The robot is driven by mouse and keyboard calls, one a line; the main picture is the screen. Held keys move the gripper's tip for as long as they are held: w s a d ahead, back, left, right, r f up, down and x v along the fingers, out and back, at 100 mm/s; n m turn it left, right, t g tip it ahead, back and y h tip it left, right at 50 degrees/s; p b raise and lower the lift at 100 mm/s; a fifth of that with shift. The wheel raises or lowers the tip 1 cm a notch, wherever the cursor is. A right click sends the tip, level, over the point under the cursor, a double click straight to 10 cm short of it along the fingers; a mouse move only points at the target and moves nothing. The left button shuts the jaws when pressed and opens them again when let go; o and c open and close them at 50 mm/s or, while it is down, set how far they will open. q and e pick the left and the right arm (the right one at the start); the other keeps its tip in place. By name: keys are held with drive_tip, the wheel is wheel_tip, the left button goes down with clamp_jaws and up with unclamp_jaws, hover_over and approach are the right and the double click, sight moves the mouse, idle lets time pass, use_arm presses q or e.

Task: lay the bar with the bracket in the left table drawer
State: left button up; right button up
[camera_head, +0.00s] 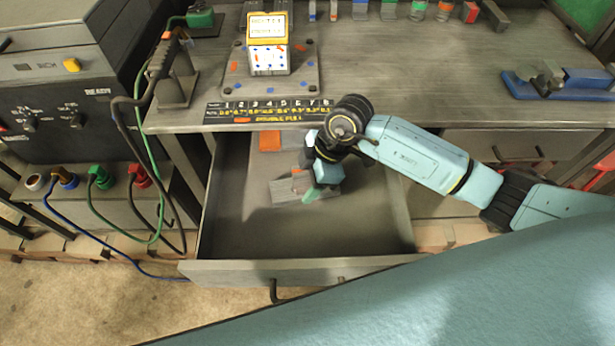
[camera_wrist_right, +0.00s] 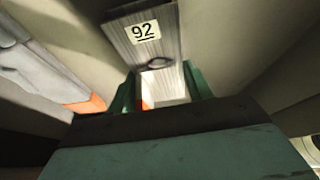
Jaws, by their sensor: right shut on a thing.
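The left table drawer (camera_head: 225,225) is pulled open below the tabletop. My right gripper (camera_head: 316,192) reaches down into it, over its middle. In the right wrist view its green fingers (camera_wrist_right: 160,92) are shut on a grey metal bar (camera_wrist_right: 148,50) with a "92" label. In the head view the bar (camera_head: 284,190) shows beside the fingertips with a small orange mark. It is inside the drawer's outline; I cannot tell whether it touches the floor. The bracket is not clearly distinguishable. My left gripper is out of view.
An orange block (camera_head: 269,141) lies at the back of the drawer. The drawer's front and left floor are clear. A shut drawer (camera_head: 520,147) is at the right. A dotted board (camera_head: 270,88) stands on the tabletop. Cables hang from the black unit (camera_head: 60,100) at the left.

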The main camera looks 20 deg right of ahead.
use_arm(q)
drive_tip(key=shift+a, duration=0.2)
use_arm(e)
drive_tip(key=shift+r, duration=0.1)
drive_tip(key=o, duration=1.3)
drive_tip(key=shift+o, duration=0.4)
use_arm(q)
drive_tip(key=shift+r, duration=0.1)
use_arm(e)
drive_tip(key=shift+d+r+p, duration=0.2)
drive_tip(key=shift+r+p, duration=0.25)
drive_tip(key=shift+p, duration=0.2)
drive_tip(key=p+v, duration=0.6)
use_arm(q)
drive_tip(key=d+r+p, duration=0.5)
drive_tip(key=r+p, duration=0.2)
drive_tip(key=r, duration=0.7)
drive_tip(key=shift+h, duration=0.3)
use_arm(e)
drive_tip(key=v, duration=0.6)
